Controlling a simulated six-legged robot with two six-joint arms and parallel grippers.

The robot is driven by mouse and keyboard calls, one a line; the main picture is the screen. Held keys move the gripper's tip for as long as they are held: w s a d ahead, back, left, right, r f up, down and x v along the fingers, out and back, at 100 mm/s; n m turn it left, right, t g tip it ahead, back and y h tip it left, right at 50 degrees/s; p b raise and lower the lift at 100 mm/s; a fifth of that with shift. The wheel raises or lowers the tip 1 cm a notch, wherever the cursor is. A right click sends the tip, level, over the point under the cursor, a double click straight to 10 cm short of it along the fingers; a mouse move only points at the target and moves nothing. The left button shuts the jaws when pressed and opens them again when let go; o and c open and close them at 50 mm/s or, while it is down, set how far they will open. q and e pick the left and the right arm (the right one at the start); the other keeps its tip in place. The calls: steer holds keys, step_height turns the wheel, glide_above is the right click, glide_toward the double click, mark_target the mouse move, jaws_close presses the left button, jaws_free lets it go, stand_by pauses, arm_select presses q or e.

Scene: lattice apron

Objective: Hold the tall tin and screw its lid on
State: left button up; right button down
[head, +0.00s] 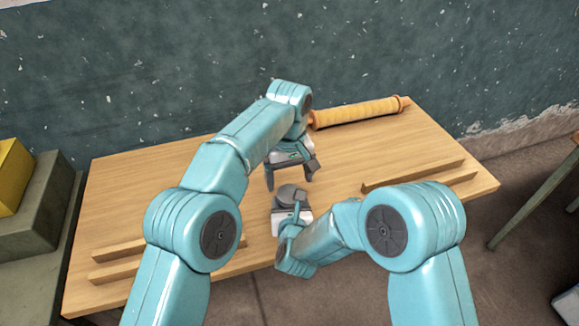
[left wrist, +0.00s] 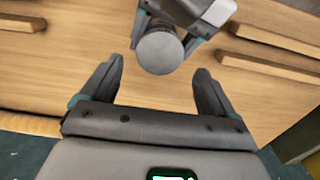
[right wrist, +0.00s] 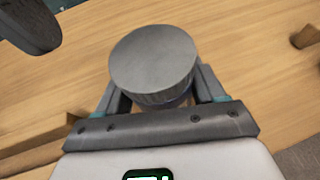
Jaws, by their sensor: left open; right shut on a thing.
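A grey cylinder with a flat round top, the tall tin with what looks like its lid (right wrist: 152,65), stands upright between the fingers of my right gripper (head: 291,207), which is shut on it. It also shows in the left wrist view (left wrist: 160,52) and in the head view (head: 289,191). The tin's body is mostly hidden below the top, so I cannot tell how the lid sits. My left gripper (head: 290,178) is open and empty, its fingers pointing down just behind the tin. One of its fingers shows at the upper left of the right wrist view.
A yellow-orange roller (head: 358,112) lies at the back of the wooden table (head: 130,190). Wooden strips lie at the right (head: 415,175) and left (head: 120,248). A yellow box (head: 12,175) is beyond the left edge. The wall is close behind.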

mark_target(289, 193)
arm_select(q)
steer(key=shift+f, duration=2.3)
steer(key=c, duration=1.1)
steer(key=m, duration=0.3)
steer(key=o, duration=1.2)
